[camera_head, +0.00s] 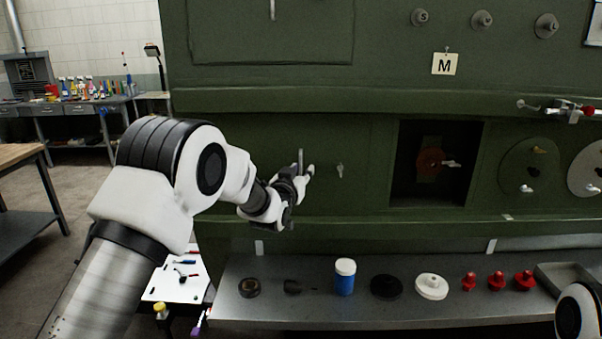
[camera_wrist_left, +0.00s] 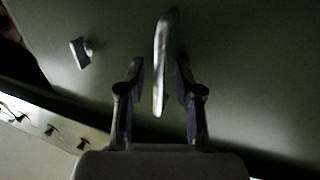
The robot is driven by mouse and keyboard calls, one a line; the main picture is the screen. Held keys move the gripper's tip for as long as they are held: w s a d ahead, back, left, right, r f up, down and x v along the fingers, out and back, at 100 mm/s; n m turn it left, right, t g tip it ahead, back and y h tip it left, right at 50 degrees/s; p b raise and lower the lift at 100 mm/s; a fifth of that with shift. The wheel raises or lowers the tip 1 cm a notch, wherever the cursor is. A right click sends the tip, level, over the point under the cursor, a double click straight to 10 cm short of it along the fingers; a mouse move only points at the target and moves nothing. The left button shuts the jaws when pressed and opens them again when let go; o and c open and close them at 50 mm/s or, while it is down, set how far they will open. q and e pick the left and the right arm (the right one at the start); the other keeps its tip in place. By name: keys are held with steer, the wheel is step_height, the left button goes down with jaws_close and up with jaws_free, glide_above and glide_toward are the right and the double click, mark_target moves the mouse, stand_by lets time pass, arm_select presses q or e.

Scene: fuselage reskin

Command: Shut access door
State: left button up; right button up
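The access door appears to be the flat green panel (camera_head: 352,142) left of a dark square opening (camera_head: 405,178) in the green fuselage wall; its exact edges are hard to make out. A slim upright metal handle (camera_head: 300,158) stands out from this panel, with a small latch (camera_head: 340,170) to its right. My left gripper (camera_head: 303,173) is at the handle. In the left wrist view, its two open fingers (camera_wrist_left: 159,66) stand on either side of the handle bar (camera_wrist_left: 160,90), with visible gaps. The latch (camera_wrist_left: 82,52) shows at upper left there. My right gripper is out of view.
A red-brown round fitting (camera_head: 430,161) sits inside the opening. Below, a metal shelf (camera_head: 320,312) holds a blue jar (camera_head: 345,278), dark and white discs and several red parts. A white tool board (camera_head: 165,283) lies below my left arm.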

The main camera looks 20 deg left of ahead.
arm_select(q)
steer(key=shift+s, duration=0.15)
steer(key=s, duration=1.1)
steer(key=shift+s, duration=0.35)
steer(key=shift+a, duration=0.1)
